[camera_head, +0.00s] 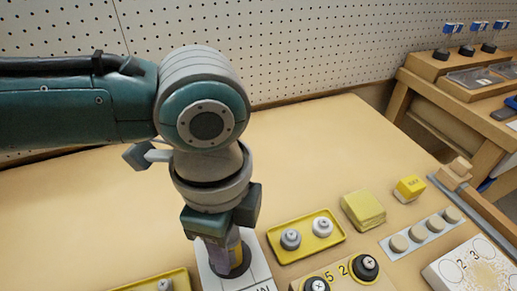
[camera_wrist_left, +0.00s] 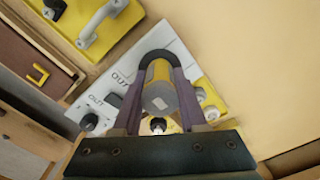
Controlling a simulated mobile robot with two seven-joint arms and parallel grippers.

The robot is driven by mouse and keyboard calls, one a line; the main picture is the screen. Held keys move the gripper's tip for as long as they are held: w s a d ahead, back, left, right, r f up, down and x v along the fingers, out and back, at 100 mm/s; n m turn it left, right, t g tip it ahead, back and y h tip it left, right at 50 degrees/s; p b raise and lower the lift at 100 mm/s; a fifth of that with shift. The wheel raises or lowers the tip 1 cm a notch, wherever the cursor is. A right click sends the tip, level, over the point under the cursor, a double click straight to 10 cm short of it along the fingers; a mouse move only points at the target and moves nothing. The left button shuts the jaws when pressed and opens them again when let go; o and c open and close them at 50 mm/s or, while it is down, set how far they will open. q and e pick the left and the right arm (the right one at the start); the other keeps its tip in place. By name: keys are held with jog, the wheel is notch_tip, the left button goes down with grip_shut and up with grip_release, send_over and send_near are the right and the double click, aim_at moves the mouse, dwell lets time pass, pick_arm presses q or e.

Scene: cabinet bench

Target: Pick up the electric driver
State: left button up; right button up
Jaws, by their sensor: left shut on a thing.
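The electric driver (camera_wrist_left: 158,72) is yellow and grey with a dark curved part around its far end. It shows between the two fingers of my left gripper (camera_wrist_left: 160,98) in the left wrist view. In the head view my left gripper (camera_head: 224,248) points down over a white lettered board (camera_head: 258,272), shut on the driver. Only a yellow strip and a dark round part (camera_head: 238,264) show there, so most of the driver is hidden. I cannot tell whether it touches the board. My right gripper is in neither view.
A yellow tray (camera_head: 281,255) with two round knobs stands right of the gripper. Beyond are a yellow pad stack (camera_head: 363,211), a small yellow box (camera_head: 410,188) and a grey strip (camera_head: 414,240) with several round discs. The bench behind is clear up to the pegboard (camera_head: 300,45).

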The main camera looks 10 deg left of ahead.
pick_arm(q)
grip_shut()
jog(key=shift+r, duration=0.15)
notch_tip(320, 180, up, 20)
jog(key=p, duration=0.3)
